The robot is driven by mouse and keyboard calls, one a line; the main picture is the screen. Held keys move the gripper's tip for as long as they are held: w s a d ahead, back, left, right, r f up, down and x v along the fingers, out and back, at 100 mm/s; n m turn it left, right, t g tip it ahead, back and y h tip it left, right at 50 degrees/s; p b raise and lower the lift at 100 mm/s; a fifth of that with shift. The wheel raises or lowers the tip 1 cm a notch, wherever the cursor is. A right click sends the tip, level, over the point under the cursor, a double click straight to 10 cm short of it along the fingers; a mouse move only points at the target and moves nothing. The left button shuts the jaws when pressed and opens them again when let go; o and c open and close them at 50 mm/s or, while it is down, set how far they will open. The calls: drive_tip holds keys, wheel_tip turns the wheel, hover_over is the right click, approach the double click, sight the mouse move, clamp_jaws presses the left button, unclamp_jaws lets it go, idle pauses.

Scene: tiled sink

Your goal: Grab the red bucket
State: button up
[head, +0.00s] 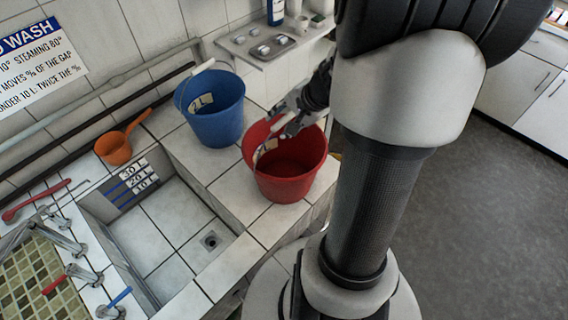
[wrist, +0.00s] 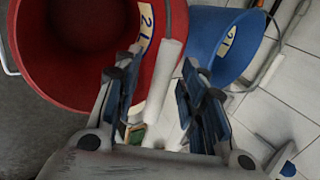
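The red bucket (head: 290,172) stands upright on the tiled ledge right of the sink in the head view. It fills the upper left of the wrist view (wrist: 60,85), with a "2 L" label on its wall. My gripper (head: 287,112) is at the bucket's far rim in the head view, partly hidden by the bucket and my arm. In the wrist view my gripper (wrist: 163,62) has its two fingers apart. The bucket's white handle grip (wrist: 166,70) lies between them, with gaps visible; contact is unclear.
A blue bucket (head: 212,112) stands close behind and left of the red one. An orange scoop (head: 115,148) lies by the sink basin (head: 165,235). A shelf (head: 275,40) with soap and a bottle is behind. Open floor (head: 470,220) lies to the right.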

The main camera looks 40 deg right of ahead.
drive_tip(key=shift+c, duration=0.4)
clamp_jaws()
idle(0.6)
